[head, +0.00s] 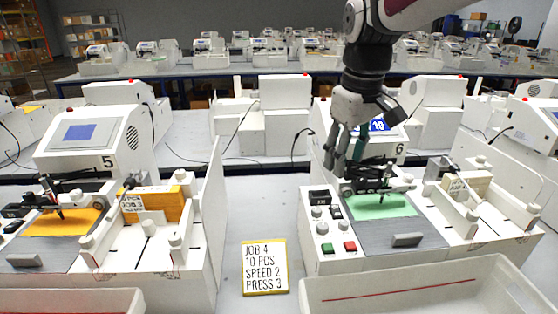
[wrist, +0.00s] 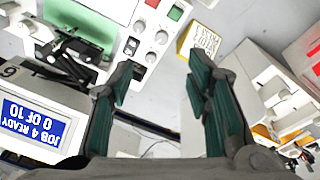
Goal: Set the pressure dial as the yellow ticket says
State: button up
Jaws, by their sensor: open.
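The yellow ticket (head: 264,267) lies on the table left of plotter 6 and reads JOB 4, 10 PCS, SPEED 2, PRESS 3. It also shows in the wrist view (wrist: 203,40). Plotter 6's control panel (head: 332,232) has small grey knobs (head: 322,228), a green button (head: 327,248) and a red button (head: 350,246). The knobs also show in the wrist view (wrist: 161,37). Their labels and settings are too small to read, so I cannot tell which is the pressure dial. My gripper (head: 345,152) is open and empty, above and behind the panel; its fingers (wrist: 160,72) point toward it.
Plotter 6's screen (wrist: 37,118) reads JOB 4 READY, 0 OF 10. A green sheet (head: 380,206) lies under its pen carriage, close to my gripper. Plotter 5 (head: 105,140) stands left. A white bin (head: 420,292) stands in front. The table around the ticket is clear.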

aim_at(317, 210)
jog(key=w+a+f+n+g, duration=0.1)
jog(key=w+f+n+g, duration=0.15)
jog(key=w+f, duration=0.8)
jog(key=shift+n+t, duration=0.25)
jog(key=shift+n, duration=0.1)
jog(key=f, duration=0.4)
jog(key=w+f+p, duration=0.1)
jog(key=f, duration=0.3)
jog(key=f+p, duration=0.1)
jog(key=f, duration=0.3)
jog(key=shift+w+a, duration=0.15)
jog(key=shift+w, duration=0.25)
jog(key=shift+c, duration=0.6)
grip_shut()
